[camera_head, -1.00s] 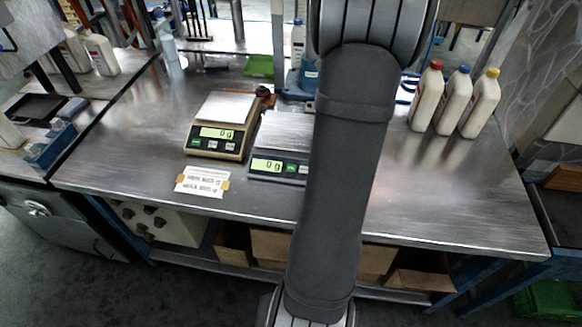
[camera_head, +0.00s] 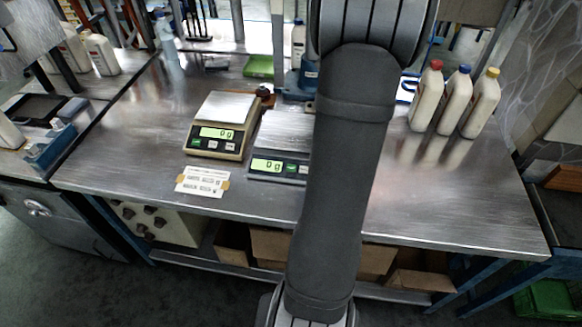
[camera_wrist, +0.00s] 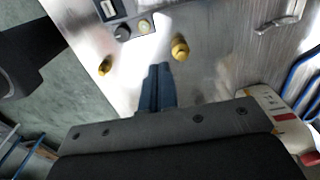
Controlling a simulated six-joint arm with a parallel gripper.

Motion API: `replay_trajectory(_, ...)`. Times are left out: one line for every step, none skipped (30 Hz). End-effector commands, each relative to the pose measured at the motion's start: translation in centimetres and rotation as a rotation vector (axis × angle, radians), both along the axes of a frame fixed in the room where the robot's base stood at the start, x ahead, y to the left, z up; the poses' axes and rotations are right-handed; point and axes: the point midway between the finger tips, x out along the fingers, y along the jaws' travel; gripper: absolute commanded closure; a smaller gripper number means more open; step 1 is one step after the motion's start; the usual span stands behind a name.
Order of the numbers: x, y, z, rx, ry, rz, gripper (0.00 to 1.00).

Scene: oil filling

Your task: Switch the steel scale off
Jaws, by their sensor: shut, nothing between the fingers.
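Two scales stand side by side on the steel bench. The grey steel scale (camera_head: 279,166) is on the right, with a lit display reading 0 g and small buttons beside it. My arm hides its right part. The beige scale (camera_head: 218,134) on the left also has a lit display reading 0 g. My gripper (camera_wrist: 158,72) shows in the wrist view, with its blue fingers shut and empty, over a bright metal surface. It is apart from both scales' displays as far as I can see. In the head view the gripper is hidden.
A paper label (camera_head: 203,181) lies in front of the scales. Several bottles (camera_head: 427,97) stand at the back right. The bench's right front is clear. In the wrist view, a dark panel with round buttons (camera_wrist: 122,31) and brass knobs (camera_wrist: 180,47) lie ahead of the fingers.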

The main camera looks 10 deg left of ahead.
Motion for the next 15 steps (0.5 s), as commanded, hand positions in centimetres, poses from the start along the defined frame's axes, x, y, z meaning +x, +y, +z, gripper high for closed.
replay_trajectory(0.0, 0.0, 0.0, 0.000, 0.000, 0.000, 1.00)
replay_trajectory(0.0, 0.0, 0.0, 0.000, 0.000, 0.000, 1.00)
replay_trajectory(0.0, 0.0, 0.0, 0.000, 0.000, 0.000, 1.00)
replay_trajectory(0.0, 0.0, 0.0, 0.000, 0.000, 0.000, 1.00)
replay_trajectory(0.0, 0.0, 0.0, 0.000, 0.000, 0.000, 1.00)
replay_trajectory(0.0, 0.0, 0.0, 0.000, 0.000, 0.000, 1.00)
replay_trajectory(0.0, 0.0, 0.0, 0.000, 0.000, 0.000, 1.00)
replay_trajectory(0.0, 0.0, 0.0, 0.000, 0.000, 0.000, 1.00)
replay_trajectory(0.0, 0.0, 0.0, 0.000, 0.000, 0.000, 1.00)
replay_trajectory(0.0, 0.0, 0.0, 0.000, -0.001, 0.002, 1.00)
replay_trajectory(0.0, 0.1, -0.1, 0.001, -0.004, 0.004, 1.00)
replay_trajectory(0.0, 0.3, -0.2, 0.003, -0.010, 0.011, 1.00)
replay_trajectory(0.0, 0.6, -0.4, 0.005, -0.016, 0.018, 1.00)
replay_trajectory(0.1, 0.9, -0.6, 0.008, -0.026, 0.028, 1.00)
replay_trajectory(0.1, 1.4, -0.9, 0.013, -0.041, 0.046, 1.00)
